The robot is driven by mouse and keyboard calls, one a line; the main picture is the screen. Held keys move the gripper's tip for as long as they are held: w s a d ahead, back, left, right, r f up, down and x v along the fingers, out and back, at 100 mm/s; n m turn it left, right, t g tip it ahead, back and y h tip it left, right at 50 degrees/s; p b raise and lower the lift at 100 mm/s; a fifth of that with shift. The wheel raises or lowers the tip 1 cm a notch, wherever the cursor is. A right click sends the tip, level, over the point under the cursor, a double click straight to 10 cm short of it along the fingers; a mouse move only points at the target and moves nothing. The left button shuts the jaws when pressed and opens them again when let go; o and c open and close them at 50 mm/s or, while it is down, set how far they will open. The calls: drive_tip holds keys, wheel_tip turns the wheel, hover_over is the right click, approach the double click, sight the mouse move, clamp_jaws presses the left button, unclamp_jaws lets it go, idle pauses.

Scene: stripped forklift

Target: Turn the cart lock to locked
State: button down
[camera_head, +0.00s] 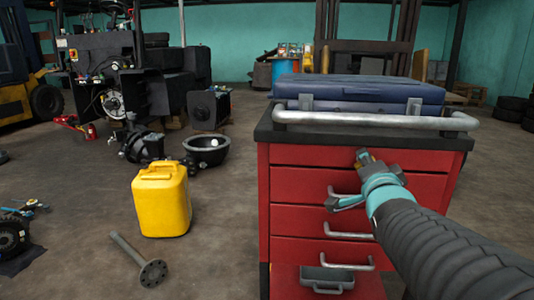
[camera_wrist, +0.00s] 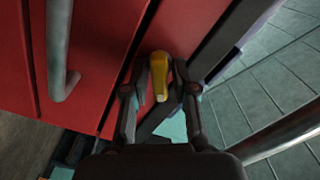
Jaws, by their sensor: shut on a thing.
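The red tool cart (camera_head: 300,190) stands right of centre in the head view, and its red drawer front (camera_wrist: 95,40) fills the upper left of the wrist view. The cart lock is a small yellow lever (camera_wrist: 158,75) on the cart's front. In the wrist view it sits between the two fingers of my gripper (camera_wrist: 158,88), which is shut on it. In the head view my gripper (camera_head: 366,162) is at the top drawer, with a bit of the yellow lock (camera_head: 364,156) showing at its tip. My arm hides the cart's right front.
A dark blue case (camera_head: 350,90) lies on the cart top behind a grey handle bar (camera_head: 370,121). The bottom drawer is pulled out, with a grey tray (camera_head: 326,280) at its front. A yellow canister (camera_head: 161,200) and a flanged shaft (camera_head: 140,262) are on the floor at left.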

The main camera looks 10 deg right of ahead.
drive_tip(key=m+p, duration=0.1)
drive_tip(key=m, duration=0.5)
drive_tip(key=shift+f, duration=0.1)
idle(0.5)
drive_tip(key=c, duration=1.2)
unclamp_jaws()
drive_tip(key=shift+o, duration=0.2)
drive_tip(key=v, duration=1.2)
